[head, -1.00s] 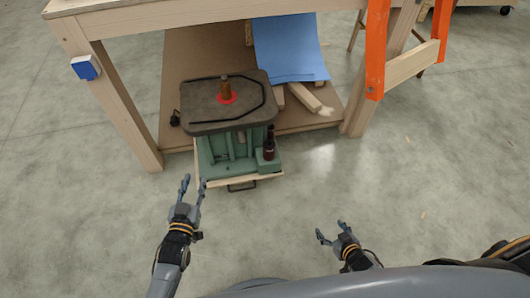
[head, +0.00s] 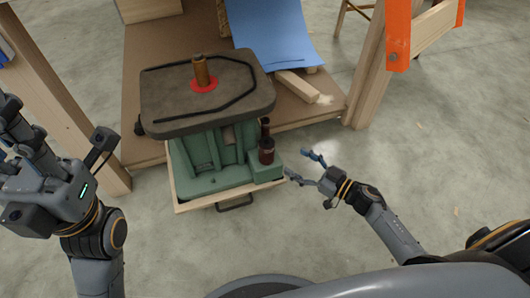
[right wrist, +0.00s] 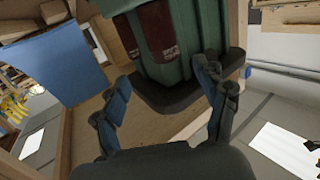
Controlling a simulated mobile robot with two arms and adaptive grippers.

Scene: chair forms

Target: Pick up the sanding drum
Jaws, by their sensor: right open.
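A brown sanding drum (head: 201,72) stands upright on the red ring in the sander's dark top. A dark red-brown bottle-shaped piece (head: 266,148) stands on the green base's right side; dark red pieces with small print show in the right wrist view (right wrist: 157,35). I cannot tell whether they are drums too. My right gripper (head: 301,164) is open and empty, just right of the base, its fingers pointing toward it. Its spread fingers (right wrist: 162,84) also show in the right wrist view. My left gripper (head: 22,120) is raised at the left edge, partly cut off.
The green spindle sander (head: 205,160) sits on a wooden board with a black handle (head: 235,203) at its front. A wooden bench leg (head: 70,125) stands at left. A blue sheet (head: 270,35) and wood pieces lie behind. Concrete floor is clear at right.

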